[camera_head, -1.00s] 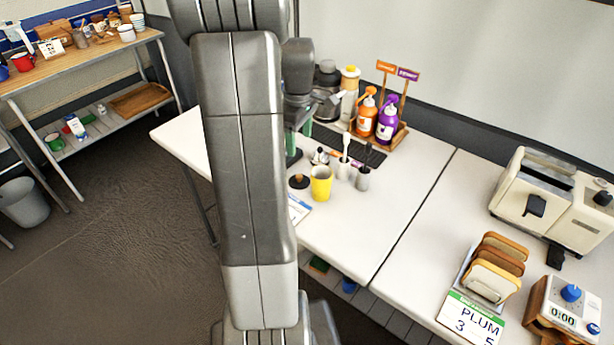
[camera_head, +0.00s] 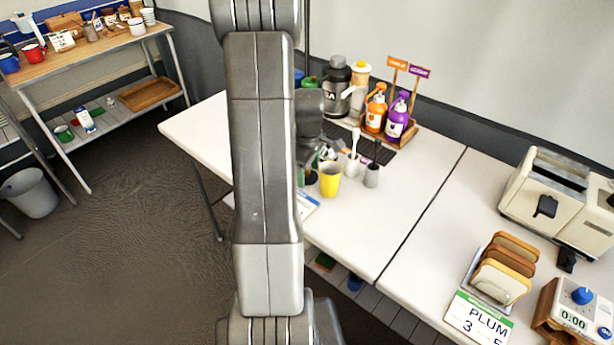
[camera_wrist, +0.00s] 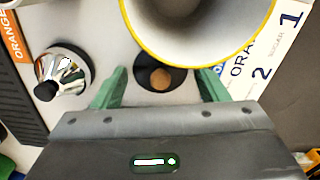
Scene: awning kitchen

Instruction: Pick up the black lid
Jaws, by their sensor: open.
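The black lid (camera_wrist: 148,87), a small dark disc with a brown knob, lies on the white table in the wrist view. In the head view its dark edge (camera_head: 312,178) shows just left of the yellow cup, partly hidden by my arm. My gripper (camera_wrist: 162,74) is open, with one green finger on each side of the lid. The lid is between the fingers and not held. I cannot tell the exact height of the fingertips above the table.
The yellow cup (camera_head: 330,181) stands close beyond the lid. A shiny metal piece with a black knob (camera_wrist: 60,72) is left of the fingers. A printed card (camera_wrist: 262,50) lies to the right.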

